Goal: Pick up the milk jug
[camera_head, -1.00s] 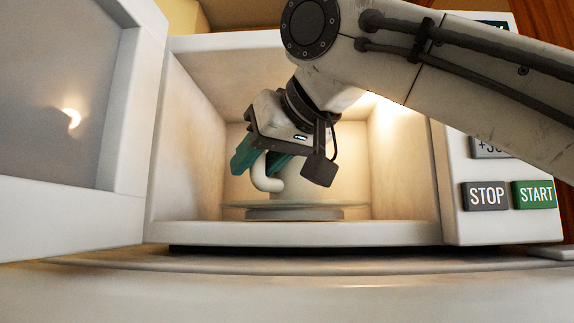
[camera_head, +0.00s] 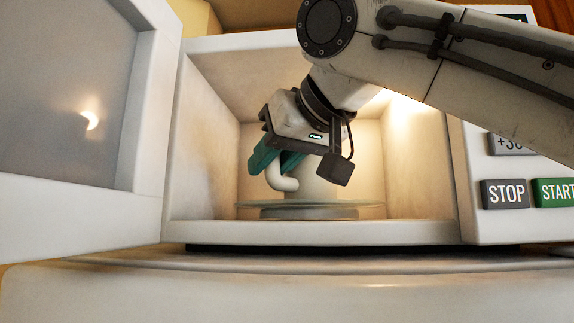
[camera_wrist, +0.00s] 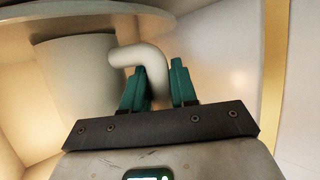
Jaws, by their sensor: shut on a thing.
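The milk jug (camera_head: 314,190) is a pale, plain vessel inside the open microwave, upright over the glass turntable (camera_head: 352,208). Its curved handle (camera_head: 283,181) points left. My gripper (camera_head: 274,168) reaches into the microwave from above, its teal fingers shut on the handle. My wrist hides the upper part of the jug. In the wrist view, the handle (camera_wrist: 150,62) runs between the two teal fingers of my gripper (camera_wrist: 157,78), and the jug body (camera_wrist: 78,75) is left of them. I cannot tell whether the jug touches the turntable.
The microwave door (camera_head: 70,205) stands open at the left. The cavity walls (camera_head: 212,150) enclose my gripper closely. The control panel with the STOP button (camera_head: 505,194) is at the right. A pale, bare surface (camera_head: 300,285) lies in front.

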